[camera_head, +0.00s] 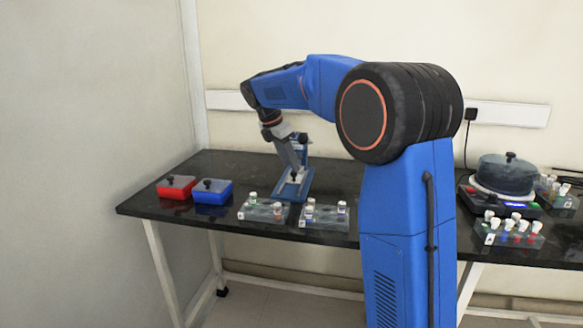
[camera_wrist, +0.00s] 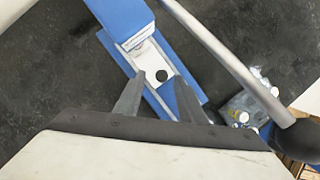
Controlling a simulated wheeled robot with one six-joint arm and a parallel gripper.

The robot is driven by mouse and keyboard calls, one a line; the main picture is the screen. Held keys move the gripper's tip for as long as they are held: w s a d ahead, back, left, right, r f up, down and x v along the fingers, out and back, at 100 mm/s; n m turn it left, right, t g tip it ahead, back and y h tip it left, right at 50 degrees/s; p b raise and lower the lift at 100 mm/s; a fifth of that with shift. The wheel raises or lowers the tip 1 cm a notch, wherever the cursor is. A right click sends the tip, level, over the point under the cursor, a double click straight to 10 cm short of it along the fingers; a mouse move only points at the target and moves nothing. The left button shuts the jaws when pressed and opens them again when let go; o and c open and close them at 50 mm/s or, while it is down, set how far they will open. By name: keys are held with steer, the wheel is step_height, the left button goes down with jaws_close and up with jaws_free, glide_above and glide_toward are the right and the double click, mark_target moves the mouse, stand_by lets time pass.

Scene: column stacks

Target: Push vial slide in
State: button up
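The blue device (camera_head: 303,182) with the vial slide stands on the black table below my gripper. It also shows in the wrist view (camera_wrist: 122,18). The white slide (camera_wrist: 146,58) sticks out from under the blue housing along a blue base, with a black knob (camera_wrist: 162,76) on it. My gripper (camera_wrist: 160,80) points down at the slide; its two fingers are apart, with the knob showing in the gap between the tips. I cannot tell whether a finger touches the knob. In the head view my gripper (camera_head: 294,168) is just over the device, partly covering it.
A red box (camera_head: 175,190) and a blue box (camera_head: 212,195) stand to the left. Two clear vial racks (camera_head: 262,213) (camera_head: 325,220) stand in front of the device. A round lidded machine (camera_head: 505,172) and another rack (camera_head: 510,240) are at the right. A grey bar crosses the wrist view.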

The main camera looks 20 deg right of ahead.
steer(key=v, duration=1.4)
steer(key=shift+r, duration=0.25)
steer(key=shift+a, duration=0.1)
